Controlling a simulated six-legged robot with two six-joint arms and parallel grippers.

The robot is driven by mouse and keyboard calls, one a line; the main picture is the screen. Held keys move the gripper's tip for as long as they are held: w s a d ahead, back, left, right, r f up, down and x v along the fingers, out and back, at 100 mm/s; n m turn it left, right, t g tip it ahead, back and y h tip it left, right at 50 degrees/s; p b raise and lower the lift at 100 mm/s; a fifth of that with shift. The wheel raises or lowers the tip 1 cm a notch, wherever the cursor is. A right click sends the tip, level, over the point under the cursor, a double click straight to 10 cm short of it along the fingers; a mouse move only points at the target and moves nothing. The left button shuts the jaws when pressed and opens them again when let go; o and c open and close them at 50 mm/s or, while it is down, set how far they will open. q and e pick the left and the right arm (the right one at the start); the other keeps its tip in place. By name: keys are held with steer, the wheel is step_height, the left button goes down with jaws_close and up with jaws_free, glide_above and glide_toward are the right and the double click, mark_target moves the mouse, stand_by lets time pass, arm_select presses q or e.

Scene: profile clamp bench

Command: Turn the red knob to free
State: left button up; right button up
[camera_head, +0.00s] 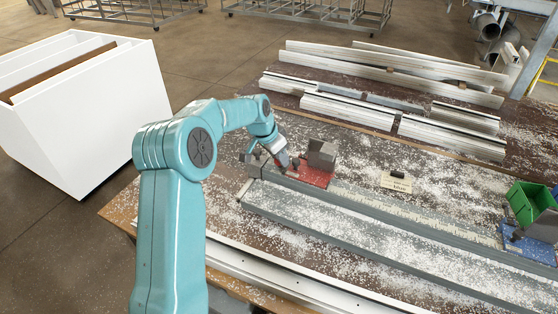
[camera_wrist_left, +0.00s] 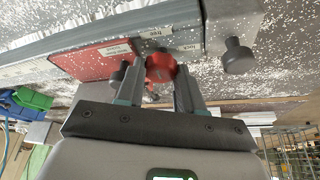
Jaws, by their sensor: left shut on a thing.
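The red knob (camera_wrist_left: 160,68) shows in the left wrist view, between the two fingers of my left gripper (camera_wrist_left: 160,82). The fingers are shut on its sides. Behind it is a grey rail with small white labels reading "free" (camera_wrist_left: 154,32) and "lock" (camera_wrist_left: 188,48). A red plate (camera_wrist_left: 92,62) with labels lies beside the knob. In the head view my left gripper (camera_head: 282,160) is down at the left end of the grey rail, by the red plate (camera_head: 312,176). The knob's turn position cannot be told. My right gripper is not in view.
A dark knob (camera_wrist_left: 238,56) stands close to the red knob. A grey block (camera_head: 321,154) sits on the red plate. A green bin (camera_head: 530,202) and blue plate are at right. White profiles (camera_head: 347,110) lie behind; white shavings cover the bench.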

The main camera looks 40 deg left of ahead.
arm_select(q)
steer(key=shift+r+n, duration=0.1)
steer(key=shift+n, duration=0.2)
steer(key=o, duration=1)
steer(key=shift+s, duration=0.15)
